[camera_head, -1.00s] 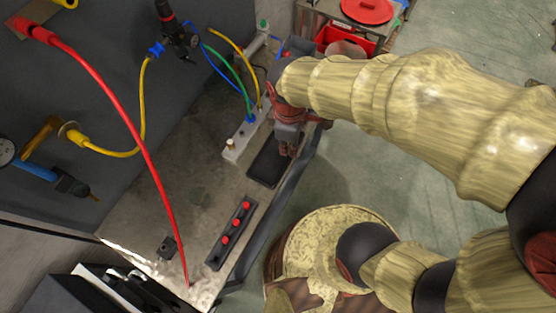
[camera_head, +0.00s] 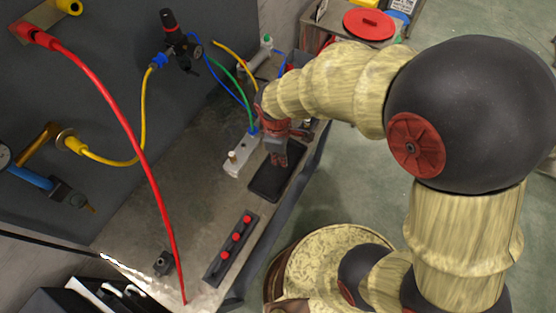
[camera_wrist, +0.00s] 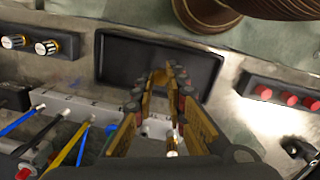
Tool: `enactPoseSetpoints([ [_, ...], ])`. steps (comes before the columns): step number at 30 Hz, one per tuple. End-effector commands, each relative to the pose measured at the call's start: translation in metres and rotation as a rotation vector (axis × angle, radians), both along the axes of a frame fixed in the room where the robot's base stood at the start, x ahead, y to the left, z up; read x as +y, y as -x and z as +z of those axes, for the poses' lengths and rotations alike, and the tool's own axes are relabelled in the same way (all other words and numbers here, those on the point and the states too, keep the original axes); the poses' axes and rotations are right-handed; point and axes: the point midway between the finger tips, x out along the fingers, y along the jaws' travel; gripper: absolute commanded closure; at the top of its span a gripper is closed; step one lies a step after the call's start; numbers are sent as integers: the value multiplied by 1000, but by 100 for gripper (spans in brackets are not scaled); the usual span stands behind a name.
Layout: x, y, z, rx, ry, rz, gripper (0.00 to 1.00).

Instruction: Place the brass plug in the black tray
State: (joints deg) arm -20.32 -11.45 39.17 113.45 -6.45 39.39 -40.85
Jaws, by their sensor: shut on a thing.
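The black tray (camera_head: 268,188) lies flat on the grey bench by its front edge; in the wrist view it lies beyond my fingertips (camera_wrist: 118,62). My gripper (camera_head: 279,161) points down over the tray, and the wrist view shows its fingertips (camera_wrist: 168,72) close together in front of the tray. It is shut on the brass plug, which is hard to make out between the yellowish fingers. I cannot tell whether it touches the tray floor. A similar brass-coloured fitting (camera_head: 232,156) stands on the near end of the pale manifold block.
The pale manifold block (camera_head: 241,160) with coloured hoses stands left of the tray. A black strip with red buttons (camera_head: 230,248) lies nearer on the bench. A red hose (camera_head: 136,130) arches over the left side. Bare bench lies between (camera_head: 185,195).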

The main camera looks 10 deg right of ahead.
Motion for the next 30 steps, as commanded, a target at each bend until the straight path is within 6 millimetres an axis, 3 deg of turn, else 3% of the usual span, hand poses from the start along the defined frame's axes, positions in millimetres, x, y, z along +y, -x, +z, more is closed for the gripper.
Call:
enactPoseSetpoints([
  [1,2,-4,-9,3,1,1,100],
  [10,7,-18,-24,0,0,1,100],
  [17,7,-18,-53,0,1,1,100],
  [29,7,-18,-57,0,0,0,100],
  [30,7,-18,-57,0,0,0,85],
])
